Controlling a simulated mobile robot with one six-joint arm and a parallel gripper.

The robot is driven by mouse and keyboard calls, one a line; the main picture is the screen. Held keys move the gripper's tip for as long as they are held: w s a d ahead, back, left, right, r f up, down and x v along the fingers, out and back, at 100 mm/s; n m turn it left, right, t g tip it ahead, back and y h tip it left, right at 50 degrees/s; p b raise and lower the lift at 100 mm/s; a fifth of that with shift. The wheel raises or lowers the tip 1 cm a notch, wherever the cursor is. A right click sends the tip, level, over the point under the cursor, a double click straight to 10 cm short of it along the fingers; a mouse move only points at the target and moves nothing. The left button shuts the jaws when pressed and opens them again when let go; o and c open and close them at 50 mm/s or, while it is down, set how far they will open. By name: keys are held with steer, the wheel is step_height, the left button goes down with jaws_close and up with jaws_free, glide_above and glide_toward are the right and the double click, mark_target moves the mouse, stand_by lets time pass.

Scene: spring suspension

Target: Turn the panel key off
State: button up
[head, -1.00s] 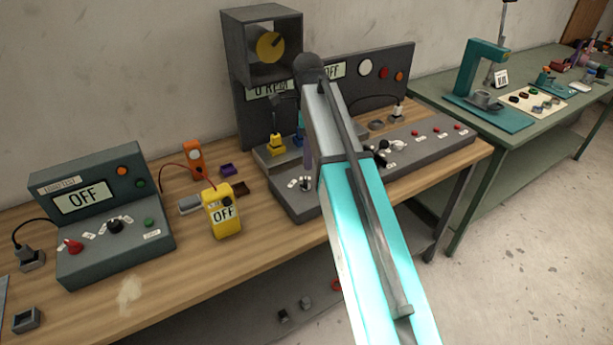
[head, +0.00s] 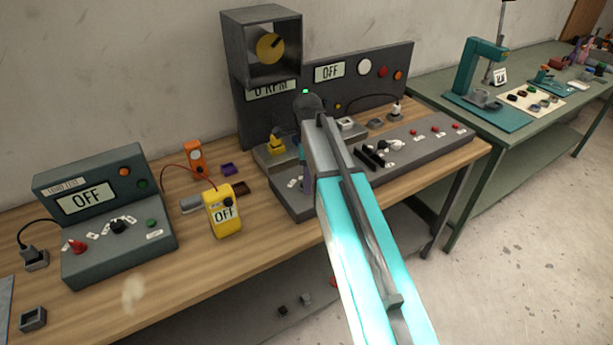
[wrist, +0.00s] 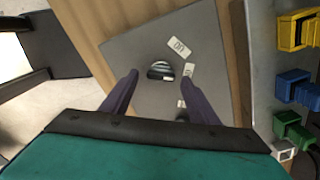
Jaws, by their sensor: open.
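In the wrist view, a round dark and silver control (wrist: 160,70), which looks like the panel key, sits on the grey panel (wrist: 135,50) with small white labels beside it. My gripper (wrist: 161,76) is open, its two purple fingers apart on the left and right of that control. Nothing is held between them. I cannot tell the finger height above the panel or which way the control is turned.
The upright board's display (head: 329,72) reads OFF. Yellow (wrist: 296,30), blue (wrist: 298,88) and green (wrist: 290,130) connectors stand right of the panel in the wrist view. A yellow meter (head: 223,212) and a load-test box (head: 115,220) stand left on the bench.

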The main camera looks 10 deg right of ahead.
steer(key=shift+f, duration=0.2)
steer(key=shift+c, duration=0.5)
steer(key=c, duration=1)
steer(key=shift+o, duration=0.3)
steer(key=shift+n, duration=0.4)
steer(key=n, duration=0.5)
steer(key=shift+w, duration=0.2)
steer(key=n, duration=0.6)
steer(key=shift+w+a, duration=0.15)
